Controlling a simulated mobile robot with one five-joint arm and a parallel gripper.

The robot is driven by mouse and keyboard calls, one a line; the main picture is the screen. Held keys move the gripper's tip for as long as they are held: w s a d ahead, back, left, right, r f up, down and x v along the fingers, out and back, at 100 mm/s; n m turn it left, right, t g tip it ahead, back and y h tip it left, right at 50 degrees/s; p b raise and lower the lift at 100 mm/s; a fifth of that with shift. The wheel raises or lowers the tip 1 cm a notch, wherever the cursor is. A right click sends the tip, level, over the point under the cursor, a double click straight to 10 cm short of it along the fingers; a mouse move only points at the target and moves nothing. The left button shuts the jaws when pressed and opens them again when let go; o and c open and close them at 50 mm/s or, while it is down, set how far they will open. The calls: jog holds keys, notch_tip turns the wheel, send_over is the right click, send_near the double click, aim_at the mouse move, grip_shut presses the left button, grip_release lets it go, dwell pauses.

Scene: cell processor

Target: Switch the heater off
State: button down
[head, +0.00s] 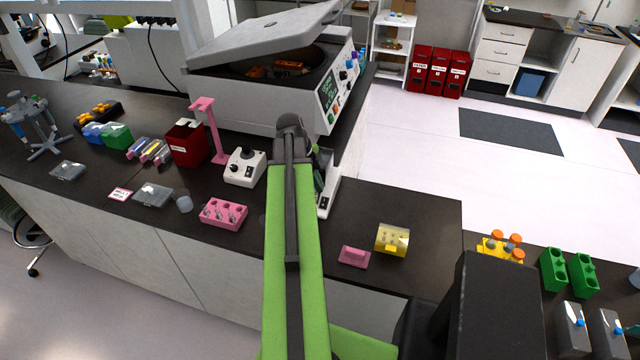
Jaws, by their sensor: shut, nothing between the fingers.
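A low white device with dark switches on its front (324,204) stands near the bench's right edge, partly hidden behind my green arm. A white box with a black knob on top (243,168) stands to its left. I cannot tell for certain which of the two is the heater, nor whether its switch is on or off. My arm reaches forward over the bench and covers much of this area. A small dark and green part, seemingly my gripper (319,179), shows just right of the arm, close above the low white device. It is shut and empty; its fingertips are mostly hidden.
A large centrifuge (250,98) with a raised lid stands behind. A pink stand (213,130), red bin (188,146) and pink rack (224,214) are to the left. A yellow holder (392,239) and pink block (354,257) lie right. Bare bench lies between.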

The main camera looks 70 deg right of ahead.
notch_tip(320, 180, up, 7)
jog(key=p, duration=0.6)
send_over(323, 207)
jog(key=w, duration=0.4)
jog(key=shift+s+a+r, duration=0.1)
jog(key=shift+a+r, duration=0.05)
jog(key=shift+a, duration=0.1)
jog(key=shift+b, duration=0.3)
jog(key=shift+s+a+f+y, duration=0.1)
jog(key=shift+a+f+y, duration=0.15)
jog(key=shift+a, duration=0.45)
jog(key=shift+f, duration=0.1)
jog(key=b+x, duration=1.3)
jog(key=shift+w+d+f, duration=0.1)
jog(key=shift+w+d, duration=0.05)
jog(key=shift+w, duration=0.25)
jog(key=shift+d+f+b, duration=0.15)
jog(key=shift+f+b, duration=0.25)
jog(key=shift+b, duration=0.05)
